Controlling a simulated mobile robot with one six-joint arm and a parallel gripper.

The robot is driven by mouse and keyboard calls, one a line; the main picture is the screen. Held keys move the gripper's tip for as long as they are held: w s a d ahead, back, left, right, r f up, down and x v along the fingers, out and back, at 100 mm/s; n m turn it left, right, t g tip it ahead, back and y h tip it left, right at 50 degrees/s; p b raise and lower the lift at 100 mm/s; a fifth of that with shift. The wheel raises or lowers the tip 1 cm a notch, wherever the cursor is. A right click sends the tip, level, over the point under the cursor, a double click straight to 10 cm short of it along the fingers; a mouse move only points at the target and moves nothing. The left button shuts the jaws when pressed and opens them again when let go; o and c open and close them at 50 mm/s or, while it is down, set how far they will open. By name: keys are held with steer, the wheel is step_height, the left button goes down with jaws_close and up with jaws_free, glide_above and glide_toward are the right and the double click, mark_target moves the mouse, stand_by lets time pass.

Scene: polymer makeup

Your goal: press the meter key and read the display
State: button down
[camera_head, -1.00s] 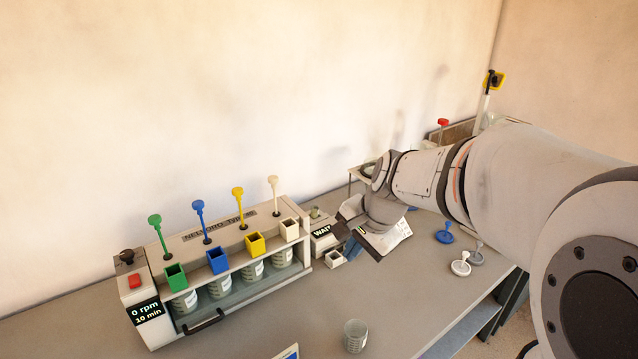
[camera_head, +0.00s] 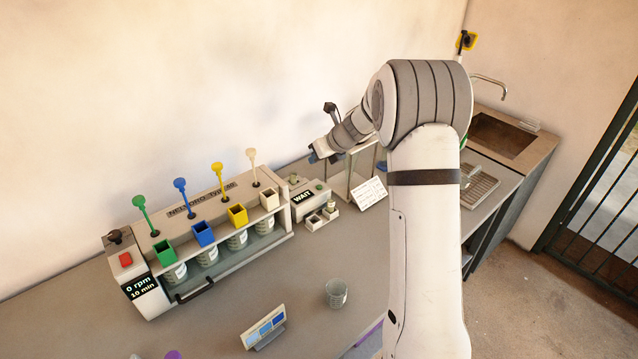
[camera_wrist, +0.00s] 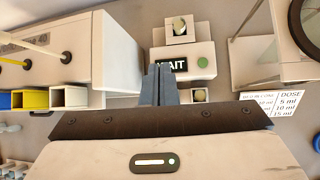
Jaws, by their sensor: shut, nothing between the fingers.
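The meter is a small white box (camera_head: 310,190) just right of the stirrer rack, with a dark display (camera_head: 302,197) reading "WAIT". In the wrist view the meter (camera_wrist: 184,50) lies beyond my fingertips, and its round green key (camera_wrist: 203,62) is right of the display (camera_wrist: 178,65). My gripper (camera_wrist: 160,68) is shut and empty; its fingertips overlap the left part of the display in that view. In the head view my gripper (camera_head: 318,154) is above and behind the meter, apart from it. A small white holder with a vial (camera_head: 331,207) sits in front of the meter.
The stirrer rack (camera_head: 205,225) with coloured funnels and beakers stands left; its panel reads 0 rpm, 10 min. A dose card (camera_head: 369,193) is right of the meter. A glass beaker (camera_head: 336,293) and a blue chart (camera_head: 264,327) stand in front. A sink (camera_head: 505,135) is far right.

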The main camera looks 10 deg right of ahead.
steer(key=w+d+f+m+t+p, duration=0.1)
steer(key=w+d+f+m, duration=0.2)
steer(key=w+f+m, duration=0.2)
steer(key=shift+w+m+p, duration=0.3)
steer(key=shift+w+m, duration=0.8)
steer(key=shift+m, duration=0.1)
steer(key=shift+a, duration=0.1)
steer(key=b, duration=0.7)
glide_above(319, 187)
steer(key=f, duration=0.6)
steer(key=shift+s+d+f, duration=0.35)
steer(key=shift+d, duration=0.05)
steer(key=shift+f+b, duration=0.55)
steer(key=shift+f, duration=0.45)
steer(key=shift+f, duration=0.1)
steer(key=shift+f, duration=0.3)
steer(key=shift+f+b, duration=0.3)
steer(key=shift+f, duration=0.05)
steer(key=shift+r, duration=0.1)
steer(key=shift+r+p, duration=0.7)
steer(key=shift+p, duration=0.15)
